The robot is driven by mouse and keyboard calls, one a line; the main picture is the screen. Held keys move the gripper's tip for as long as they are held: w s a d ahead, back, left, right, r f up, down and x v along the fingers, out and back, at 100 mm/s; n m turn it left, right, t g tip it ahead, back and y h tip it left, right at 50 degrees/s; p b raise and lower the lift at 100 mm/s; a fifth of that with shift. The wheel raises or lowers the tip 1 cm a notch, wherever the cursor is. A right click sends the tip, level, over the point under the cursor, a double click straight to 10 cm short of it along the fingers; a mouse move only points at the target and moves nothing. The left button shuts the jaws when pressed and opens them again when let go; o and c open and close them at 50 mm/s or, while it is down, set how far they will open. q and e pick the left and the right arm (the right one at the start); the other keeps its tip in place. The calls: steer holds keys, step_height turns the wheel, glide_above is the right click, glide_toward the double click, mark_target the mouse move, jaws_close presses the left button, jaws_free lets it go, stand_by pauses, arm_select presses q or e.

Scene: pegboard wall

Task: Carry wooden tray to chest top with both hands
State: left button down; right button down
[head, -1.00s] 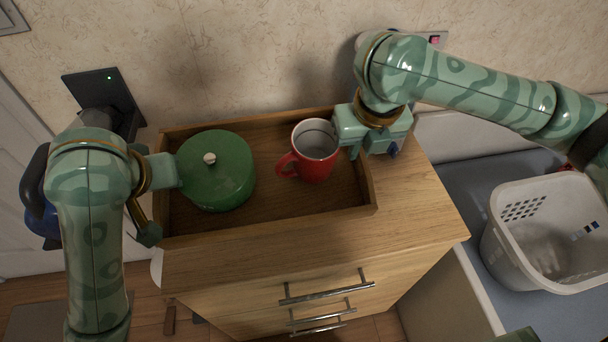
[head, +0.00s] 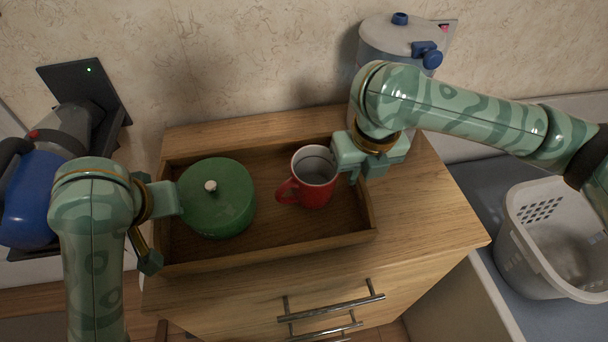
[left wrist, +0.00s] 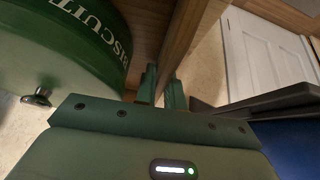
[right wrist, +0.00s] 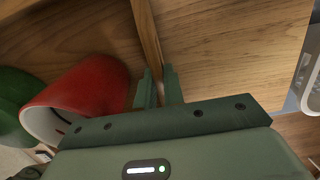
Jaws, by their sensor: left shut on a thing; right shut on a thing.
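The wooden tray (head: 270,258) is over the chest top (head: 427,215), looking level; I cannot tell whether it touches. It carries a green lidded biscuit tin (head: 222,205) on its left side and an upright red mug (head: 316,192) near its right end. My left gripper (left wrist: 162,90) is shut on the tray's left wall, beside the tin. My right gripper (right wrist: 160,88) is shut on the tray's right wall, near the mug. In the right wrist view, the tray wall (right wrist: 147,35) runs down between the fingers.
A white laundry basket (head: 535,250) stands on a blue-grey surface at the right. A grey canister with blue parts (head: 395,38) stands behind my right arm. A blue and grey vacuum (head: 35,195) hangs at the left wall. Drawer handles (head: 330,307) stick out from the chest front.

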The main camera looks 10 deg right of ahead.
arm_select(q)
steer(key=shift+a+r, duration=0.1)
steer(key=shift+a, duration=0.05)
arm_select(e)
steer(key=shift+r, duration=0.15)
arm_select(q)
steer(key=c, duration=1.6)
jaws_free()
arm_select(e)
steer(key=c, duration=1.6)
jaws_free()
arm_select(q)
steer(key=shift+o, duration=0.5)
arm_select(e)
steer(key=shift+o, duration=0.5)
